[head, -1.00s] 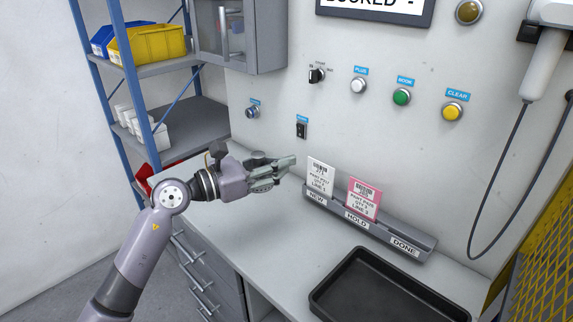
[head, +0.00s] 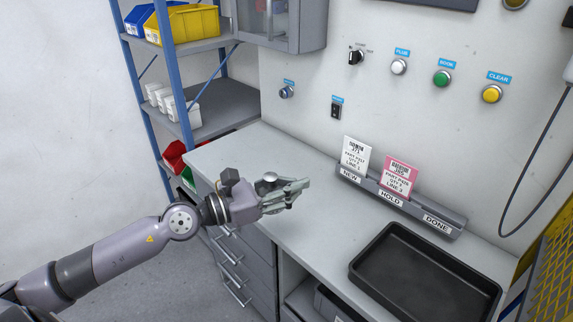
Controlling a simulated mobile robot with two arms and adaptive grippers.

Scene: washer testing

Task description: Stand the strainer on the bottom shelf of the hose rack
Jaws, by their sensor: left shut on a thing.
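My left gripper (head: 296,189) reaches in from the left and hangs over the front part of the grey counter. Its fingers are closed on a small grey thing, probably the strainer (head: 270,177). The fingers hide most of it, and its outline is hard to tell from the gripper. A blue-posted shelf rack (head: 201,121) stands at the back left, beyond the gripper; I cannot tell whether it is the hose rack. Its lowest part is partly hidden behind the counter. My right gripper is out of view.
The rack holds blue and yellow bins (head: 186,23), white containers (head: 182,108) and a red bin (head: 174,155). On the counter (head: 262,150) are a black tray (head: 366,254) and a card holder (head: 437,214) with two cards. The counter's back left is clear.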

